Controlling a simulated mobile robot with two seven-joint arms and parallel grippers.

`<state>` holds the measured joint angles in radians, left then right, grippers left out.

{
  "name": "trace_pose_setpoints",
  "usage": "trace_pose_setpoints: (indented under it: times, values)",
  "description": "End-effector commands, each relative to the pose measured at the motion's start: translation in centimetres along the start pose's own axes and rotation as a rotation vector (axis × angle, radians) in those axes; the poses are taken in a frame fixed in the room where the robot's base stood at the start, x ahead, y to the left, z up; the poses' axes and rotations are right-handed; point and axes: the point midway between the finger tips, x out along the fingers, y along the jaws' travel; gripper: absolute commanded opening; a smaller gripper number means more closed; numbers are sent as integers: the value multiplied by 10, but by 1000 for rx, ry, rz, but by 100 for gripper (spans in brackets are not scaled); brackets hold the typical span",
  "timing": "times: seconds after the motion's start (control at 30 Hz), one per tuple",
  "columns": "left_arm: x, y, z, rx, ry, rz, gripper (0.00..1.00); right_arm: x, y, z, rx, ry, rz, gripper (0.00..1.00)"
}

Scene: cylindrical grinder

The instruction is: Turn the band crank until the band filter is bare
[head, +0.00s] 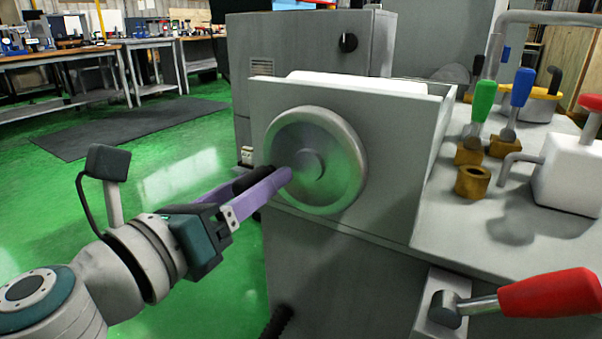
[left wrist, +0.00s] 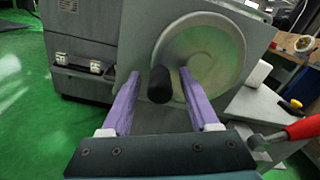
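The band crank is a grey disc wheel (head: 335,170) on the face of a grey box. Its black handle knob (left wrist: 160,84) sticks out toward me in the left wrist view. A white strip (head: 360,84), perhaps the band filter, shows along the top of the box; little of it is visible. My left gripper (head: 262,182) has purple fingers and is at the wheel's left side. In the left wrist view the open fingers (left wrist: 160,80) lie either side of the knob, with visible gaps. Whether the knob is fully between the fingertips is hard to tell. My right gripper is not in view.
A red-handled lever (head: 550,293) stands at the front right. Green (head: 484,100) and blue (head: 521,88) handles and a white block (head: 570,172) occupy the grey machine top. A tall grey cabinet (head: 295,60) stands behind the box. Green floor is open at left.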

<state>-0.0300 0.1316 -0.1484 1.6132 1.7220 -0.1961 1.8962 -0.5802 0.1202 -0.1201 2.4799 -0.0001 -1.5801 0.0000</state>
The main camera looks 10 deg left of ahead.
Motion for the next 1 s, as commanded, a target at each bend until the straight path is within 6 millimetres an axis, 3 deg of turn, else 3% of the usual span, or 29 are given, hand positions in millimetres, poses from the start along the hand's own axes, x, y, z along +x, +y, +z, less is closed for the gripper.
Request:
trace_pose_setpoints:
  times: [0.33, 0.7, 1.0]
  values:
    - [-9, 0, 0, 0, -1, 1, 61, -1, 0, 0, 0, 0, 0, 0]
    - [-75, 1, -1, 0, 1, 2, 61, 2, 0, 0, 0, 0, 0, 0]
    - [-99, 0, 0, 0, -1, 0, 61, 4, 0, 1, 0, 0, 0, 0]
